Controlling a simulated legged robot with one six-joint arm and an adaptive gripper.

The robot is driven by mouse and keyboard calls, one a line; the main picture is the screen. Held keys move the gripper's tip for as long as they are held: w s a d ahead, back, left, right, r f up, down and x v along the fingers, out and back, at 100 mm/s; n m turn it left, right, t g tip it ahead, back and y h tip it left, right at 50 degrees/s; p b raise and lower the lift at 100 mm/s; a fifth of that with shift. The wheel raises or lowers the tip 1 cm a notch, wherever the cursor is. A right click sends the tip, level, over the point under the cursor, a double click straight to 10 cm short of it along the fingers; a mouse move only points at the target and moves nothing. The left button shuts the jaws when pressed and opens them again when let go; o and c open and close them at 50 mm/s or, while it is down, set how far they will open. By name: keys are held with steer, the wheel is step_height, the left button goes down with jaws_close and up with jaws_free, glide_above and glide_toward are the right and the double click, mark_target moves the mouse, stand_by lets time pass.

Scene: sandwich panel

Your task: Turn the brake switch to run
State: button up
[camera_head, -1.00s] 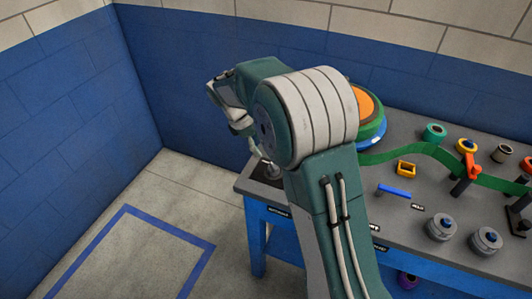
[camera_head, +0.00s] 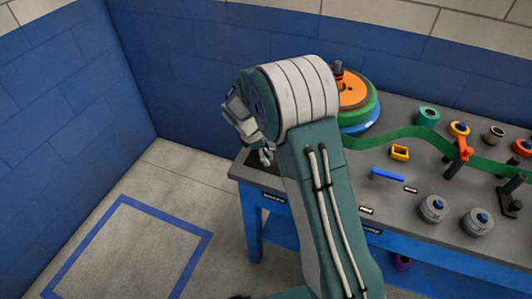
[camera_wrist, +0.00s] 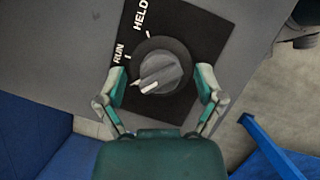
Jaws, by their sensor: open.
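The brake switch is a round grey knob (camera_wrist: 160,66) with a raised grip bar, on a black plate (camera_wrist: 182,28) marked RUN and HELD. A white mark on the bar's end points down and left in the wrist view, in line with neither label's tick. My gripper (camera_wrist: 161,84) is open, with one finger on each side of the knob. I cannot tell whether the fingers touch it. In the head view my gripper (camera_head: 248,125) is over the table's left corner, partly behind my arm, and the knob is mostly hidden.
The grey table top (camera_head: 400,220) has blue legs. An orange, green and blue reel (camera_head: 357,100) stands behind my arm, with a green strap (camera_head: 400,140) running right. Floor to the left is clear.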

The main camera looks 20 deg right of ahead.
steer(key=c, duration=1.2)
steer(key=shift+o, duration=0.2)
steer(key=shift+m, duration=0.4)
steer(key=m+g, duration=0.1)
steer(key=m, duration=0.3)
steer(key=shift+g+y, duration=0.4)
steer(key=shift+d+f+m+g+y, duration=0.1)
steer(key=shift+m+g+y, duration=0.25)
steer(key=shift+m, duration=0.9)
steer(key=shift+m+g+y, duration=0.25)
steer(key=shift+m+y, duration=0.1)
steer(key=shift+m, duration=0.9)
steer(key=o, duration=1.2)
steer(key=shift+c, duration=0.2)
